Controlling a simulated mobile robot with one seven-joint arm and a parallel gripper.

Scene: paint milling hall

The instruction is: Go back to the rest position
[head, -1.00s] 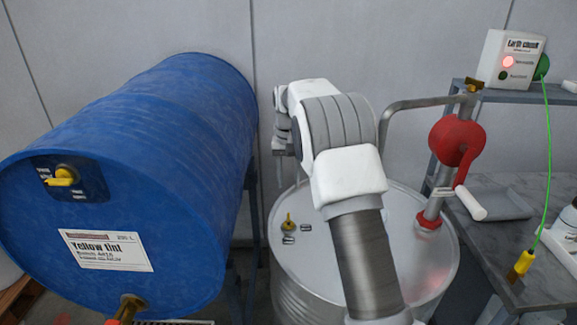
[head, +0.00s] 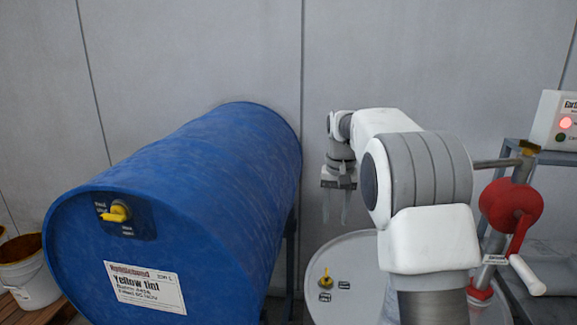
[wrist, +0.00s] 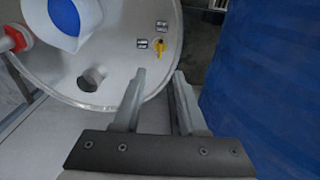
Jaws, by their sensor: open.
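My gripper (head: 336,205) is in the head view, right of the blue drum, with its fingers pointing down above the far left side of the silver drum. In the wrist view my gripper (wrist: 158,75) shows two separated fingers with nothing between them. The silver drum's lid (wrist: 110,60) lies below it, with a yellow fitting (wrist: 159,48) and an open round hole. The yellow fitting (head: 326,282) also shows in the head view.
A blue drum labelled Yellow tint (head: 190,200) lies on a stand at left. A red hand-crank pump (head: 510,204) stands on the silver drum. A box with a lit red lamp (head: 558,120) is at far right. A white bucket (head: 33,285) stands at far left.

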